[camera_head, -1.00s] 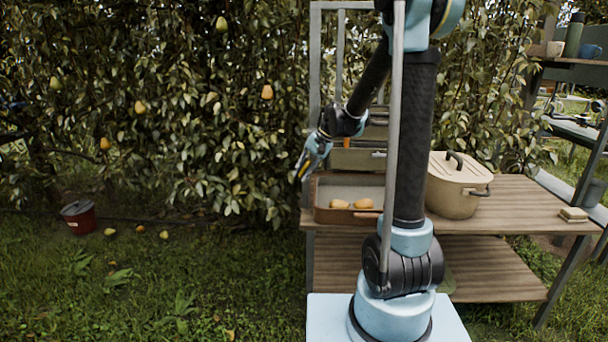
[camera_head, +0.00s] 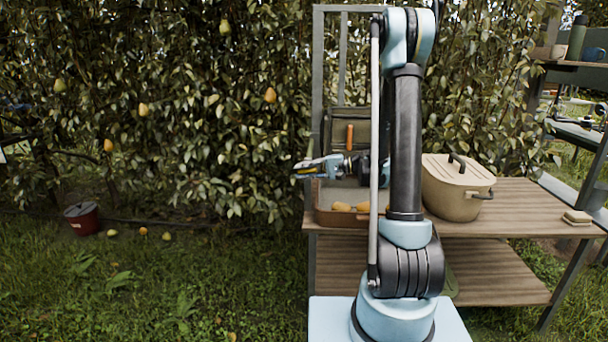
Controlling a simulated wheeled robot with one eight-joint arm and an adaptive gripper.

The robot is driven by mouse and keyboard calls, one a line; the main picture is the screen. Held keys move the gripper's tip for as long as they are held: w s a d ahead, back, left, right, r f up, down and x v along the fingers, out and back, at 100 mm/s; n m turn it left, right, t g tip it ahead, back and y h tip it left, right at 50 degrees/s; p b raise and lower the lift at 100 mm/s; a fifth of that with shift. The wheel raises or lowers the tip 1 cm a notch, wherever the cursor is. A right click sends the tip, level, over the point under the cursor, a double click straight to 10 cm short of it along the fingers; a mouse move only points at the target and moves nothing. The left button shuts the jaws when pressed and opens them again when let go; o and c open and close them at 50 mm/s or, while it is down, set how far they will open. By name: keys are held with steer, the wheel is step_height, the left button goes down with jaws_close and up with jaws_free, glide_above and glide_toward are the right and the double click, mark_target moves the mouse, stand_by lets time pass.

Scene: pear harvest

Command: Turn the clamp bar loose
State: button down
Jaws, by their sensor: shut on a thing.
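My gripper (camera_head: 302,170) is at the left edge of the bench, just above the left end of a shallow brown tray (camera_head: 336,217). Its fingers point left and lie nearly level. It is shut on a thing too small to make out. I cannot tell the clamp bar apart at this size. A boxy panel (camera_head: 362,117) with an upright orange handle (camera_head: 349,136) stands behind the tray. My own arm hides the tray's right end and part of the panel.
Orange-yellow pears (camera_head: 342,206) lie in the tray. A lidded beige pot (camera_head: 452,196) stands right of my arm on the wooden bench (camera_head: 525,205). A grey upright frame (camera_head: 317,70) rises behind. A red bucket (camera_head: 83,220) and several pears lie on the grass at left.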

steer(key=shift+y, duration=0.9)
steer(key=c, duration=1.4)
jaws_free()
steer(key=d, duration=1.2)
steer(key=shift+s+f, duration=0.1)
steer(key=shift+s, duration=0.05)
